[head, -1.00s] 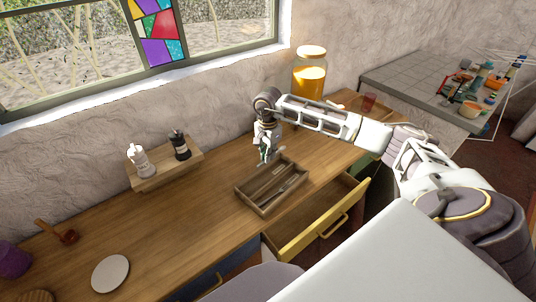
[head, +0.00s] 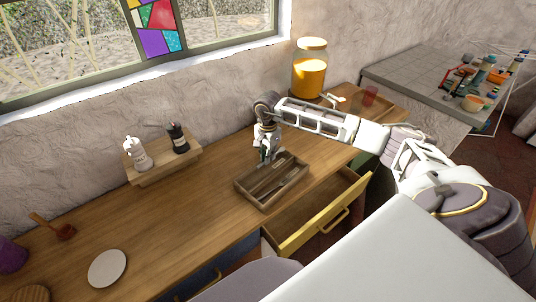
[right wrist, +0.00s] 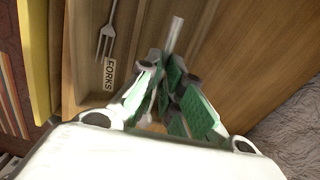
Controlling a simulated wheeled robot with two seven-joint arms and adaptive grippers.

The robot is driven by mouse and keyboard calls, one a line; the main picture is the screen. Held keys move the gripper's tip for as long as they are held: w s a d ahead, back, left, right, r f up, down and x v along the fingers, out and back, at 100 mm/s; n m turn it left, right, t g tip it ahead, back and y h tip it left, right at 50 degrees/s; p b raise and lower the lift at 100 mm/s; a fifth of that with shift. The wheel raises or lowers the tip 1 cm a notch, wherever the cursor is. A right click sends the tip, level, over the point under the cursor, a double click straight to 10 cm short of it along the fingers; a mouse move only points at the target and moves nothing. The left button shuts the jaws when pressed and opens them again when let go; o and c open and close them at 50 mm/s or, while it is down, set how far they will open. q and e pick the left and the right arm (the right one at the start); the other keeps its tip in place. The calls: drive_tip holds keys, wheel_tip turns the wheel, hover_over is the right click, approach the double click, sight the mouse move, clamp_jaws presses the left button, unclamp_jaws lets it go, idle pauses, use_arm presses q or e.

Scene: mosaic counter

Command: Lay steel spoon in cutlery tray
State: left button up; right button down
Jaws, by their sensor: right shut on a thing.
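The wooden cutlery tray (head: 257,203) lies on the counter in the head view, with light metal cutlery in it. My right gripper (head: 268,157) is at the tray's back left edge, pointing down. In the right wrist view its green-padded fingers (right wrist: 163,88) are shut on the steel spoon (right wrist: 175,34). Only a straight grey length of the spoon shows beyond the fingers; the rest is hidden. A fork (right wrist: 106,30) lies in the neighbouring compartment, beside a FORKS label (right wrist: 109,74). I cannot tell whether the spoon touches the tray. My left gripper is not in view.
A yellow-fronted drawer (head: 318,222) stands open in front of the tray. A jar of orange liquid (head: 310,72) stands behind at the right. Two bottles on a small wooden stand (head: 167,165) are to the left. A white plate (head: 108,268) lies front left, with clear counter between.

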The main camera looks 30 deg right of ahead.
drive_tip(key=shift+f+b, duration=0.4)
drive_tip(key=shift+f, duration=0.3)
drive_tip(key=c, duration=1.5)
unclamp_jaws()
wheel_tip(320, 180, up, 12)
drive_tip(key=shift+f, duration=0.1)
idle(0.4)
